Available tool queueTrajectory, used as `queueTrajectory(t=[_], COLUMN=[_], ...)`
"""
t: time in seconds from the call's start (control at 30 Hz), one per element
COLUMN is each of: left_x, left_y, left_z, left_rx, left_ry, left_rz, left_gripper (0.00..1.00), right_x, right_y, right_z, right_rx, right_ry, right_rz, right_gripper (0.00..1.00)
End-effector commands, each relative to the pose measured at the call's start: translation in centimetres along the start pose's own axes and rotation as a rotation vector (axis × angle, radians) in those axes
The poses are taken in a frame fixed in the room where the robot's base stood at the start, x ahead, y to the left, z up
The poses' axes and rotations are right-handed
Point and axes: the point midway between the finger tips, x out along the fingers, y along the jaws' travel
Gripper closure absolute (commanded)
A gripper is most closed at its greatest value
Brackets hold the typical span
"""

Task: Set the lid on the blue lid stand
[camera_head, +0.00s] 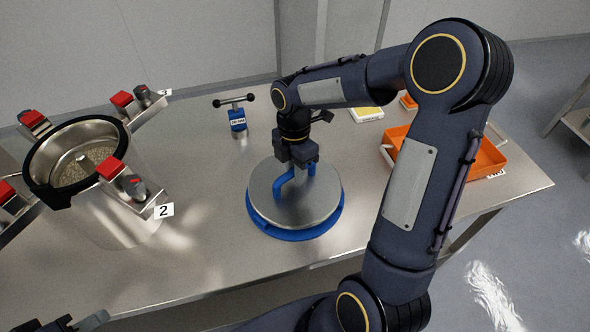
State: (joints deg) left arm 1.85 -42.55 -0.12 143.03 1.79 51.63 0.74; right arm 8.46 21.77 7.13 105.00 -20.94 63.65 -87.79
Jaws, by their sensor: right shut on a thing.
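The round steel lid (295,205) with its blue handle (284,180) is in the middle of the table. It lies flat over the blue lid stand (287,234), whose rim shows along the front and right edge. The lid looks level and centred; I cannot tell whether a thin gap remains under it. My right gripper (301,164) comes down from above and is shut on the blue handle. My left gripper (75,322) shows only partly at the bottom left edge, empty-looking and far from the lid; its jaw opening is unclear.
The open vessel (38,160) with granular contents stands at left, with red-topped clamps (112,168) around it. A blue T-handled tool (237,118) stands behind the lid. An orange tray (483,158) is at right, partly behind my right arm. The front left table is clear.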

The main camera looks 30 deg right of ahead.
Motion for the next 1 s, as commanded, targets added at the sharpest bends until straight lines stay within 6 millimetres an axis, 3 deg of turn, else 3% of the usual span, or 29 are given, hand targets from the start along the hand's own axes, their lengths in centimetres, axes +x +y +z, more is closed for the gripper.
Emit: queueTrajectory(t=[0.53, 0.57, 0.73, 1.0], left_x=[0.24, 0.21, 0.2, 0.27], left_y=[-0.11, -0.1, -0.09, -0.13], left_z=[0.12, 0.1, 0.1, 0.14], left_rx=[0.0, 0.0, 0.0, 0.0], left_ry=[0.0, 0.0, 0.0, 0.0], left_rz=[0.0, 0.0, 0.0, 0.0], left_gripper=[0.64, 0.64, 0.64, 0.64], right_x=[0.24, 0.19, 0.25, 0.54], right_y=[0.17, 0.17, 0.13, 0.0], right_z=[0.01, 0.01, 0.01, 0.06], right_rx=[-0.001, -0.001, 0.0, 0.0], right_ry=[0.0, 0.0, 0.0, 0.0], right_rz=[0.005, 0.006, 0.004, -0.003], right_gripper=[1.0, 0.8, 0.57, 0.57])
